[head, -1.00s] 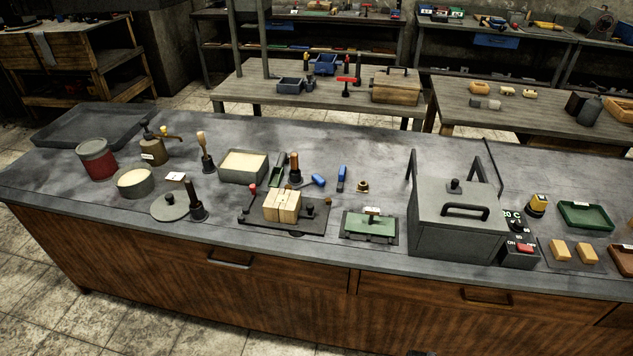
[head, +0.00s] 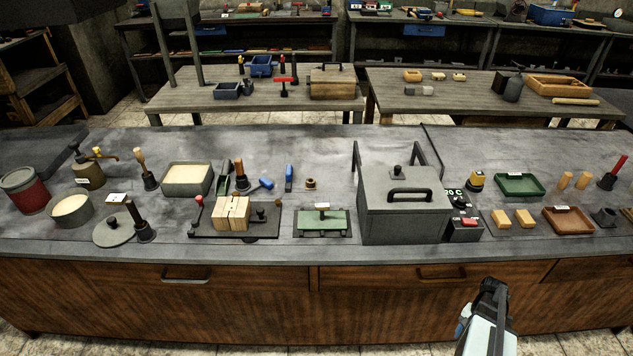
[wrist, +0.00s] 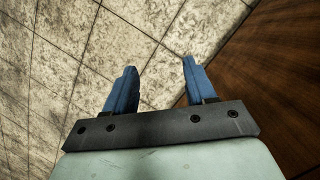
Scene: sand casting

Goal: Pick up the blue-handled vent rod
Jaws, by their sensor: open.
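Two small blue-handled tools lie on the grey bench top, behind the wooden block fixture. One blue handle (head: 265,184) lies slanted beside a dark brush-like tool. The other blue handle (head: 289,178) lies just right of it, pointing away from me. They are too small to tell which is the vent rod, and no thin rod shows clearly. My gripper (wrist: 159,63) is open and empty in the wrist view, its blue fingers apart over the tiled floor, beside brown wood. In the head view, part of my arm shows at the lower right, in front of the bench and far from both handles.
Around the handles stand a sand box (head: 187,193), a wooden block (head: 233,214), a green plate (head: 322,222) and a small brass piece (head: 311,183). A tall grey furnace box (head: 405,212) stands to the right. The bench top behind the handles is clear.

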